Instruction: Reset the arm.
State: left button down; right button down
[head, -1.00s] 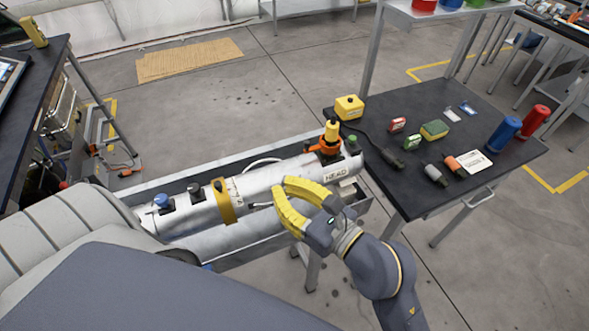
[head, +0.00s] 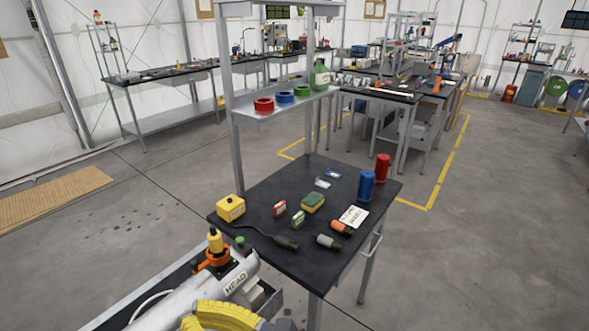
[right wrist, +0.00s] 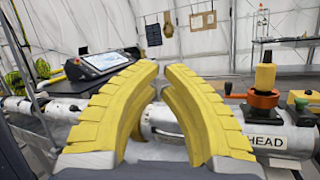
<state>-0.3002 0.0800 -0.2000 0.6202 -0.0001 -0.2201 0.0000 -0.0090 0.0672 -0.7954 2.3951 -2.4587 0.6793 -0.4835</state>
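My right gripper (head: 222,317) shows at the bottom edge of the head view, cut off by the frame. In the right wrist view its two curved yellow fingers (right wrist: 161,68) bend toward each other. A narrow gap shows at the tips, and nothing is seen held between them. How far they are open is unclear. The silver tube marked HEAD (head: 200,294), with an orange and yellow fitting (head: 214,252), lies beside the gripper. It also shows behind the fingers in the right wrist view (right wrist: 288,127). My left gripper is out of view.
A black table (head: 330,262) holds a yellow box (head: 230,208), a blue cylinder (head: 366,185), a red cylinder (head: 382,167) and small items. A shelf (head: 275,108) with tape rolls stands behind it. The floor to the right is open.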

jog(key=w+d+r+m+t+h, duration=0.1)
jog(key=w+d+m+t+h, duration=0.4)
jog(key=d+m+t+h, duration=0.5)
jog(key=w+d+m+t+h, duration=0.45)
jog(key=d+m+t, duration=0.25)
jog(key=d+m, duration=0.7)
jog(key=d+f+m+g+h, duration=0.8)
jog(key=d+f+m+h, duration=0.45)
jog(key=d+f, duration=0.6)
jog(key=s+d+f+m+g+y, duration=0.2)
jog(key=s+d+f+m+g, duration=0.25)
jog(key=s+f+g, duration=0.6)
jog(key=s+a+f+y, duration=0.1)
jog(key=s+a+f, duration=0.1)
jog(key=f, duration=1.1)
jog(key=s+a+f+y, duration=0.1)
jog(key=s+a+f, duration=0.1)
jog(key=f, duration=1.1)
jog(key=s+a+f+y, duration=0.1)
jog(key=s+a+f, duration=0.1)
jog(key=f, duration=1.1)
jog(key=s+f+m+g+y, duration=0.1)
jog(key=s+f+m+g, duration=0.1)
jog(key=s+f, duration=1.4)
jog(key=s+d+g, duration=0.1)
jog(key=s, duration=0.2)
jog(key=shift+s+f+m, duration=0.3)
